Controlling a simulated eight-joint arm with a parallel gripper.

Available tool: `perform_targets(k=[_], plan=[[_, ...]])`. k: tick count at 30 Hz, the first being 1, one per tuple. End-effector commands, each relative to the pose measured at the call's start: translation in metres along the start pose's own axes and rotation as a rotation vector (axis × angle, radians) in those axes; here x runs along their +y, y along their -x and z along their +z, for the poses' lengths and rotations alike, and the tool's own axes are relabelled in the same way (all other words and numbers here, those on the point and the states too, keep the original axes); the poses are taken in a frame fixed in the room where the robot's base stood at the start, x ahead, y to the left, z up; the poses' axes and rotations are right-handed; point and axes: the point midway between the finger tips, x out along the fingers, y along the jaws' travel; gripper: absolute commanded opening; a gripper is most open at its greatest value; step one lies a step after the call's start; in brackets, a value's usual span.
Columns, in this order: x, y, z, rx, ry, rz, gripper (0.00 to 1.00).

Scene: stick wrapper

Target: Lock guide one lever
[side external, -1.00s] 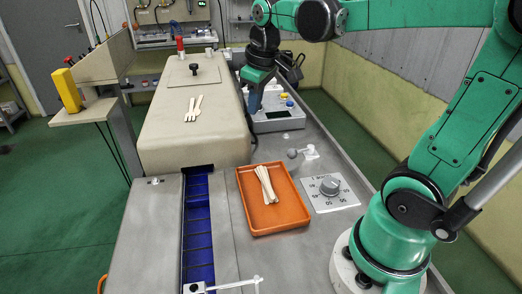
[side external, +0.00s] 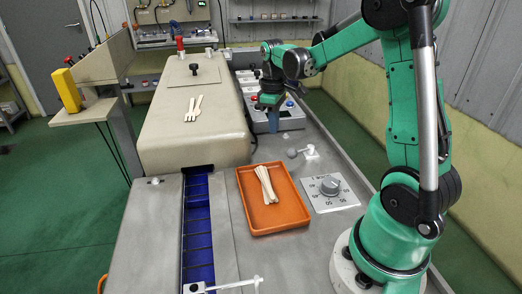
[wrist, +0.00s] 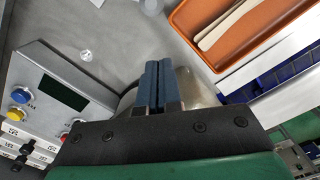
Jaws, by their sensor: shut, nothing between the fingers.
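A small lever with a grey ball knob (side external: 292,153) and a white base (side external: 310,152) stands on the metal table behind the orange tray. Another white lever (side external: 240,284) lies across the near end of the blue channel. I cannot tell which is guide one's lever. My gripper (side external: 273,120) hangs beside the control box, behind and left of the ball-knob lever and apart from it. In the wrist view its blue fingers (wrist: 159,66) are shut together and empty. A pale rounded part (wrist: 150,5), maybe the ball-knob lever, shows at the top edge there.
The orange tray (side external: 243,190) holds several wooden sticks (side external: 266,184). A dial plate (side external: 330,188) lies right of it. The control box (wrist: 75,85) has coloured buttons. The beige housing (side external: 190,140) stands left of my gripper, and the blue channel (side external: 196,225) runs in front of it.

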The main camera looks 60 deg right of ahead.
Motion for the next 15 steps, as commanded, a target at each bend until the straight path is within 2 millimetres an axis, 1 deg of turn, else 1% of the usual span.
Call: perform_targets(k=[1,2,6,10,15], plan=[[0.0,-0.009,0.0,0.0,0.0,0.0,0.0],[0.0,-0.014,0.0,0.0,0.0,0.0,0.0],[0.0,-0.028,0.017,0.0,-0.003,0.0,0.0],[0.0,-0.037,0.025,0.0,-0.001,0.0,0.0],[0.0,-0.04,0.029,0.0,-0.001,0.0,0.0]])
